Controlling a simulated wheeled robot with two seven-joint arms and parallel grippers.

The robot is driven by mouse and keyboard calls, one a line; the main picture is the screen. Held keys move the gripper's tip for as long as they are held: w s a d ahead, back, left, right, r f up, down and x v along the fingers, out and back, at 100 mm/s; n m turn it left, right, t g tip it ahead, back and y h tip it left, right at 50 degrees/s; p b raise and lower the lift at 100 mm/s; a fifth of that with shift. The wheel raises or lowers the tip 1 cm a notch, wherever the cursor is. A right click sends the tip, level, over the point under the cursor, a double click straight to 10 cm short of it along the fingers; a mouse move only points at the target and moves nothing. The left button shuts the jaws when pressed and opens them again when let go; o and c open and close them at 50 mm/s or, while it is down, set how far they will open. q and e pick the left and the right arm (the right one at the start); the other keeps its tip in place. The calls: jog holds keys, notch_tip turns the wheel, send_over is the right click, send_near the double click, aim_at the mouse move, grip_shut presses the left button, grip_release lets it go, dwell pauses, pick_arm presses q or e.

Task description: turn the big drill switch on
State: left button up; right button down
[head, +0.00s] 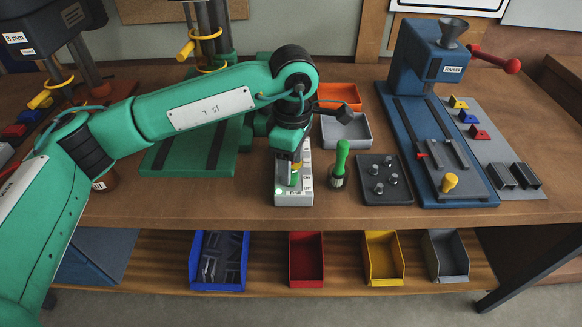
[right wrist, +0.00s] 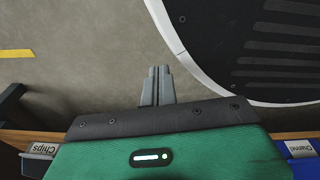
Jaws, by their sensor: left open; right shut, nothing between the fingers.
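The drill switch box (head: 293,199) is a small light-grey box near the front edge of the bench, with "On" above "Off" on its right side and a "Drill" label at the front. A small green part shows on its top, mostly hidden by my gripper. My left gripper (head: 295,168) points down right over the box, open; whether it touches the switch cannot be told. The big drill's green base (head: 160,158) stands to the left, partly behind my arm. My right gripper (right wrist: 157,86) is shut and empty, over the floor in the right wrist view.
A green-handled tool (head: 341,160) stands close right of the box, beside a dark tray (head: 388,198) of metal pieces. Orange (head: 340,95) and grey (head: 347,134) bins stand behind. A blue rivet press (head: 431,60) is at right. Coloured bins sit on the lower shelf (head: 345,274).

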pick_arm(q)
notch_tip(320, 180, up, 12)
jog(key=b, duration=0.1)
jog(key=shift+w, duration=0.25)
pick_arm(e)
jog(key=w+r, duration=0.1)
jog(key=w, duration=0.1)
jog(key=w+a+r, duration=0.1)
jog(key=w+r, duration=0.1)
jog(key=shift+a+r, duration=0.1)
jog(key=shift+a, duration=0.1)
pick_arm(q)
jog(key=shift+d, duration=0.1)
pick_arm(e)
jog(key=shift+s, duration=0.1)
